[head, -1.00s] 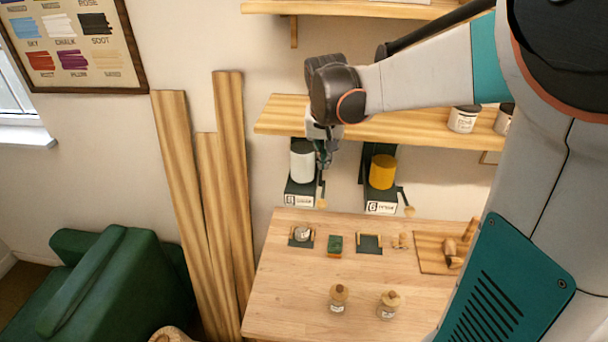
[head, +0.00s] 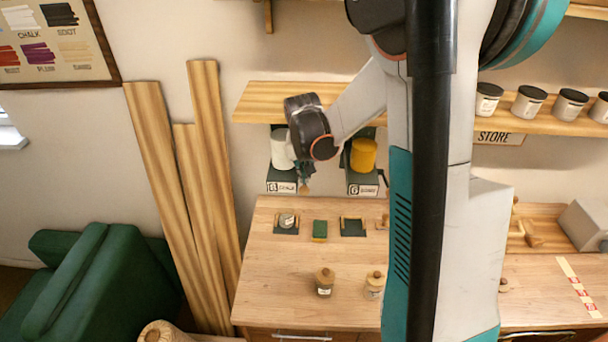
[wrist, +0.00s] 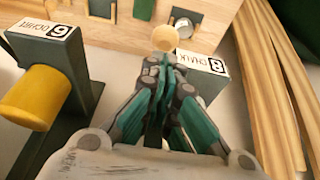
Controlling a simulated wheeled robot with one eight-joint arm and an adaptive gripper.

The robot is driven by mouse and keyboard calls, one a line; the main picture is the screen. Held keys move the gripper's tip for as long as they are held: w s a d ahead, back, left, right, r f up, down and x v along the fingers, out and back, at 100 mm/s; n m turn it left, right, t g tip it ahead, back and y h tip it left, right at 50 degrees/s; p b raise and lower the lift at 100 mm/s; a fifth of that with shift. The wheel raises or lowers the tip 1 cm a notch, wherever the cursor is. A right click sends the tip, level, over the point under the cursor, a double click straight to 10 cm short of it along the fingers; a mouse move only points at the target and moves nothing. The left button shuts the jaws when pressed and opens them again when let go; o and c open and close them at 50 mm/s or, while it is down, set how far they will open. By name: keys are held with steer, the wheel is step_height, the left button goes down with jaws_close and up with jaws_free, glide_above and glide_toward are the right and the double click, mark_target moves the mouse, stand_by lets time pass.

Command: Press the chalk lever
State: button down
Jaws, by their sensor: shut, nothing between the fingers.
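The chalk dispenser is on the wall under the shelf, with a white cylinder (head: 279,150) and a front label reading CHALK (head: 281,188). Its lever ends in a round wooden knob (head: 305,190) just right of the label. The knob (wrist: 165,38) shows in the wrist view just beyond my fingertips. My gripper (head: 305,178) is shut and empty, its tips close above the knob. In the wrist view my gripper (wrist: 158,62) hides most of the lever and part of the chalk dispenser. I cannot tell whether the tips touch the lever.
The ochre dispenser with a yellow cylinder (head: 363,154) hangs close on the right. The wooden shelf (head: 262,100) runs above. The workbench (head: 275,280) below holds a green sponge (head: 320,230) and stoppered jars (head: 324,283). Tall planks (head: 210,140) lean at left.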

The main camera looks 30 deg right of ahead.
steer(key=shift+f, duration=0.7)
steer(key=shift+f, duration=0.1)
